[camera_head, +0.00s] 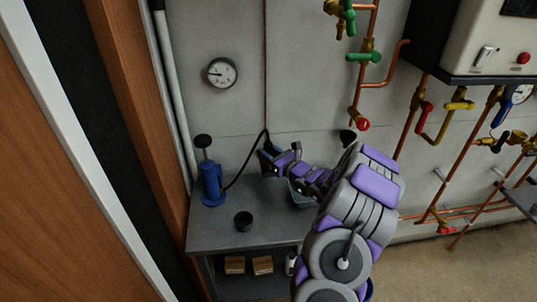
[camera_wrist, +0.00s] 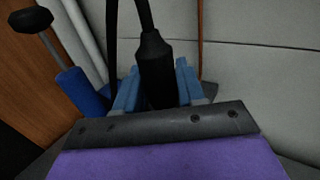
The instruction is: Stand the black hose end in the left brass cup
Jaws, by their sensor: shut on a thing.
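The black hose end (camera_wrist: 153,48) is between the blue fingers of my gripper (camera_wrist: 157,72) in the wrist view. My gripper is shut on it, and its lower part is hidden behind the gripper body. In the head view my gripper (camera_head: 269,156) is above the back of the grey bench. The black hose (camera_head: 242,167) runs from it down to a blue hand pump (camera_head: 212,183) on the left. I cannot make out a brass cup in either view.
A small dark round cup (camera_head: 243,221) stands on the grey bench (camera_head: 222,238), in front of the pump. Copper pipes (camera_head: 404,135) with valves line the wall at right. A gauge (camera_head: 222,72) hangs above the bench.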

